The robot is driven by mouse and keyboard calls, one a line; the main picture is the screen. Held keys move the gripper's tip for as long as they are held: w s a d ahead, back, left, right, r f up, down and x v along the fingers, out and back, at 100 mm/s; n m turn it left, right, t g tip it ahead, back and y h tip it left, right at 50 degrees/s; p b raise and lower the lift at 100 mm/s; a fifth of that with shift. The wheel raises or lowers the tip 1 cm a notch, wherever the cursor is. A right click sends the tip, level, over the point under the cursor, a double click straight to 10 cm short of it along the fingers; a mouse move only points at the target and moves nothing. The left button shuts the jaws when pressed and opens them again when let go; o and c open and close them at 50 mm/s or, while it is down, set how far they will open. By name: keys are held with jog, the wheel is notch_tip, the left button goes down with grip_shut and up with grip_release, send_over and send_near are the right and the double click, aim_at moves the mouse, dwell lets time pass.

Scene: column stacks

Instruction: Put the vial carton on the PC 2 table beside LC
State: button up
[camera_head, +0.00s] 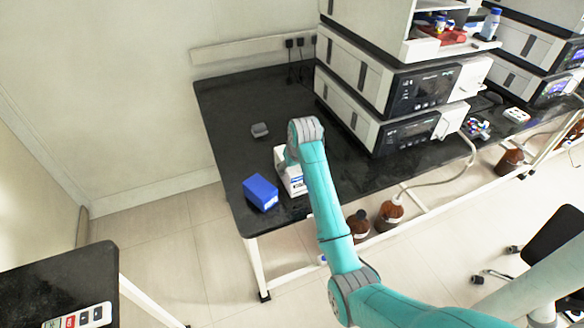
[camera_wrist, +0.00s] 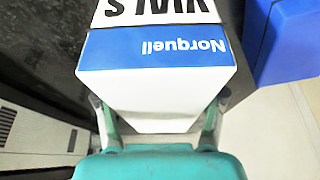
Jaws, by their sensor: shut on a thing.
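The vial carton (camera_wrist: 155,85) is a white box with a blue "Norquell" band and black "VIALS" lettering, filling the middle of the wrist view. In the head view the carton (camera_head: 294,184) is over the front left part of the black table (camera_head: 235,110), partly hidden by my arm. My gripper (camera_wrist: 158,125) is shut on it, one finger on each side. I cannot tell whether the carton touches the tabletop. The LC stack (camera_head: 350,100) of white and dark modules stands on the table to the right of the carton.
A blue box (camera_head: 261,192) sits left of the carton near the table's front edge; it also shows in the wrist view (camera_wrist: 290,40). A small grey object (camera_head: 260,130) lies further back. The back left tabletop is clear. Brown bottles (camera_head: 389,213) stand below the table.

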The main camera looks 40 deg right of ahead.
jog(key=o, duration=1.6)
jog(key=shift+f, duration=0.15)
jog(key=v, duration=1.2)
